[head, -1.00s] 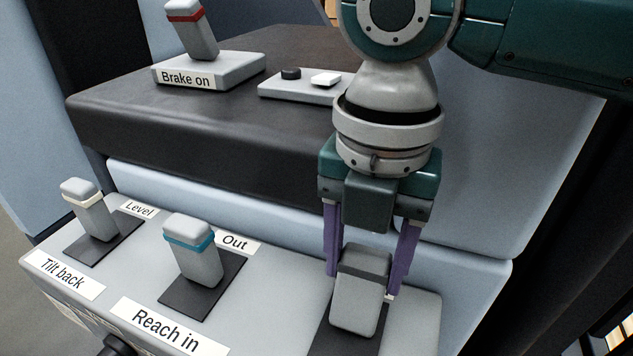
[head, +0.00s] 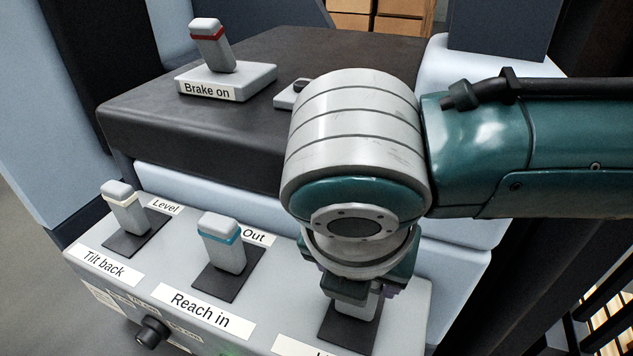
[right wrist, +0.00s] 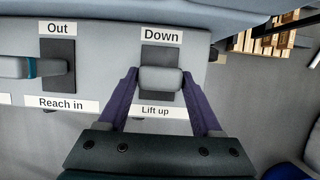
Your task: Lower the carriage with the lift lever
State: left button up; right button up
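The lift lever (right wrist: 160,79) is a grey handle on a dark plate between the labels "Down" (right wrist: 161,34) and "Lift up" (right wrist: 155,111) in the right wrist view. My right gripper (right wrist: 160,74) has a purple finger on each side of it, with no clear gap, and looks shut on it. In the head view my right wrist covers most of the lift lever (head: 358,307), so its tilt is hard to judge. The carriage cannot be made out for sure. My left gripper is not in view.
The blue-banded reach lever (head: 222,245) stands close to the left of the lift lever. The cream-banded tilt lever (head: 124,207) is further left. The red-banded brake lever (head: 213,47), labelled "Brake on", stands on the dark block (head: 200,130) behind the panel.

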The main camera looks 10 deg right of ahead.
jog(key=o, duration=0.3)
jog(key=v, duration=1)
jog(key=shift+s, duration=0.1)
